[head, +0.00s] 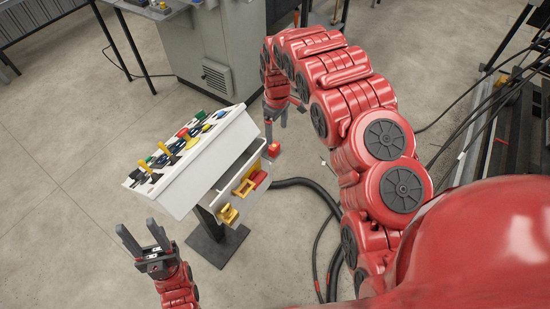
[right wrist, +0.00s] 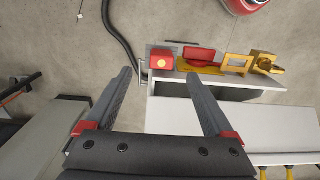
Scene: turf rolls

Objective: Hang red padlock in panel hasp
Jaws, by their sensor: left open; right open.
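A small red block (head: 273,149), which looks like the red padlock, is at the far end of the ledge on the panel's right side. It also shows in the right wrist view, as a red block (right wrist: 162,60) with a yellow disc; I cannot make out its shackle clearly. The white panel (head: 170,196) stands tilted on a dark post. I cannot tell which fitting is the hasp. My right gripper (head: 275,121) is open and empty, above and beyond the red block; its fingers show in the right wrist view (right wrist: 165,95). My left gripper (head: 144,236) is open and empty, left of the panel.
On the ledge are a red and yellow piece (right wrist: 200,57), a yellow frame (right wrist: 237,63) and a brass-coloured piece (right wrist: 263,62). Several coloured switches (head: 183,133) cover the panel's top. A grey cabinet (head: 210,50) stands behind. Black cables (head: 310,188) lie on the floor.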

